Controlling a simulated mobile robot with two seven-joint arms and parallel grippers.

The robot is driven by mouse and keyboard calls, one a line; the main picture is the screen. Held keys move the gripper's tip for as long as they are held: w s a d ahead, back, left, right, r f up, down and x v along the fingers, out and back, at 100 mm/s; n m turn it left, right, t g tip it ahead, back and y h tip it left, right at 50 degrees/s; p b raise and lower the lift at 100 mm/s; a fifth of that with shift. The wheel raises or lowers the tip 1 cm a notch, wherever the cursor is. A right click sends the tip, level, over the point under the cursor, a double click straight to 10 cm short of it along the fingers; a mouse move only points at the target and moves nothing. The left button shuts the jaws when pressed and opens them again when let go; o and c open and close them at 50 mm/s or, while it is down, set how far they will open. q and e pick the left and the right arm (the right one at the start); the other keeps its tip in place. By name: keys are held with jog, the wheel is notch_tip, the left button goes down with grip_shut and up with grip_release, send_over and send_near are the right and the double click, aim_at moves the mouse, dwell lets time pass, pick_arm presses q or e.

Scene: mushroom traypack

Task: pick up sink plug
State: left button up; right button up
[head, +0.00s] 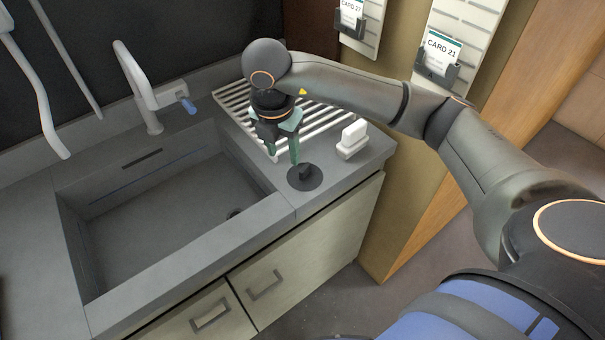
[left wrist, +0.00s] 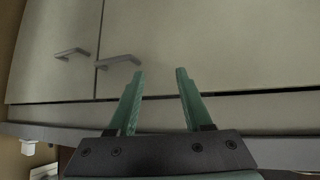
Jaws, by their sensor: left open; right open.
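The sink plug (head: 304,178) is a dark round disc with a raised grip on top. It lies flat on the counter to the right of the sink basin. My right gripper (head: 284,160) points down just to the left of and behind the plug, its green fingers apart and empty. One finger overlaps the plug's far edge in the picture; I cannot tell whether they touch. My left gripper (left wrist: 159,75) shows in the left wrist view, open and empty, in front of pale cabinet doors. The plug is not seen in that view.
The sink basin (head: 170,215) is empty, with a drain at its right. A tap (head: 140,90) stands behind it. A slatted drying rack (head: 235,108) and a small white block-shaped item (head: 352,139) are near the right gripper. Cabinet doors (head: 270,285) lie below the counter.

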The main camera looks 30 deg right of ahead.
jog(key=d+m+h, duration=0.1)
jog(key=d, duration=0.2)
jog(key=b, duration=0.1)
send_over(304, 168)
jog(key=s+a, duration=0.1)
jog(key=a, duration=0.1)
notch_tip(304, 168, down, 4)
jog(key=shift+x, duration=3.4)
jog(key=shift+d+r, duration=0.1)
jog(key=shift+d, duration=0.05)
grip_shut()
